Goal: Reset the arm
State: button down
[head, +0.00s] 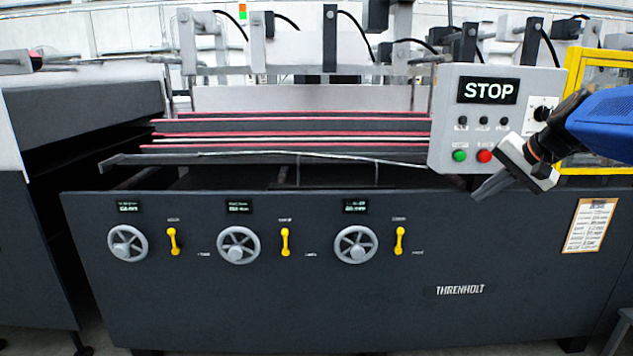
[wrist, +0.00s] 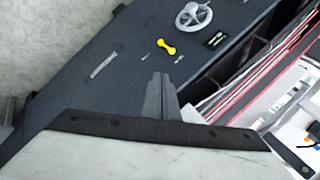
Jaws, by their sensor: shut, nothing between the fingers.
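My gripper (head: 490,187) is at the right in the head view, in front of the lower right part of the control panel, with its fingers pointing down and to the left. The fingers are together and hold nothing. In the wrist view the gripper (wrist: 160,82) shows its closed fingers over the dark machine front. My blue arm reaches in from the right edge. Whether the fingers touch anything cannot be told, but they look apart from the panel.
The control panel (head: 440,140) has a STOP display, a green button (head: 460,156) and a red button (head: 485,156). The machine front (head: 300,300) carries handwheels (head: 238,245) and yellow levers (head: 285,242). A yellow guard frame (head: 600,160) stands behind my arm.

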jog(key=s+a+f+n+g+h, duration=0.1)
jog(key=s+a+f+n, duration=0.1)
jog(key=s+a+f, duration=0.4)
jog(key=s+a+f+n+g, duration=0.1)
jog(key=s+a+f+n, duration=0.2)
jog(key=s, duration=0.6)
jog(key=s+a+f+n+h, duration=0.2)
jog(key=s+a+f+n, duration=0.1)
jog(key=s+f, duration=0.8)
jog(key=s, duration=0.3)
jog(key=shift+s+f, duration=0.15)
jog(key=shift+f, duration=0.1)
